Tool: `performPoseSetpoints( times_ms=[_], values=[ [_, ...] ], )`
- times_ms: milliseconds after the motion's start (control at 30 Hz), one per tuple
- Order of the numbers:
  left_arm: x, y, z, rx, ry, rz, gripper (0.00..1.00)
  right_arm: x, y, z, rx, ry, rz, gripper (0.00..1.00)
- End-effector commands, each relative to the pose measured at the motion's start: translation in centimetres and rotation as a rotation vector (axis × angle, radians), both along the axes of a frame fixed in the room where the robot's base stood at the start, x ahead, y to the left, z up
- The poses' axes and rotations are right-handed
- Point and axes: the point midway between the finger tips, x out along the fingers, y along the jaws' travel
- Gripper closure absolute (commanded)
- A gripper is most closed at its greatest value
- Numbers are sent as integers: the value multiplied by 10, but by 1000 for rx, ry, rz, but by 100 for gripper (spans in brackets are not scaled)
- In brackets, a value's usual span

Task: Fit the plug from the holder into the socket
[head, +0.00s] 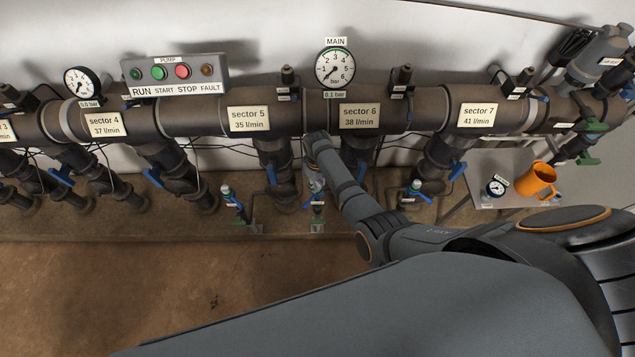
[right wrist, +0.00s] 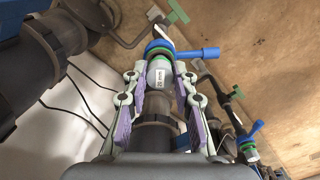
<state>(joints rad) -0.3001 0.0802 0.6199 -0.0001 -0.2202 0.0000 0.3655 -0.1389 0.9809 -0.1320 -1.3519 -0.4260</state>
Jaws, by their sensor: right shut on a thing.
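I take this as the socket; I cannot tell how deep the plug sits. The holder is not identifiable. My left gripper is out of view.
Similar blue-handled valves stand to the left (head: 232,196) and right (head: 415,192). The thick main pipe (head: 290,117) runs behind. The brown floor in front is bare.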

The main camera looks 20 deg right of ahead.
Motion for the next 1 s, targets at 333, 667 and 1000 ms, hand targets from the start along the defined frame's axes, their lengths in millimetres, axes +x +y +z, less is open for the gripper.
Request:
performPoseSetpoints(
  times_ms=[333, 667, 1000],
  values=[
    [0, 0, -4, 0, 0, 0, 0, 0, 0, -6, 0, -1, 0, 89],
    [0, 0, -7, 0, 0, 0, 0, 1, 0, -10, 0, -1, 0, 89],
    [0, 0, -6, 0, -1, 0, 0, 0, 0, -10, 0, 0, 0, 53]
  ],
)
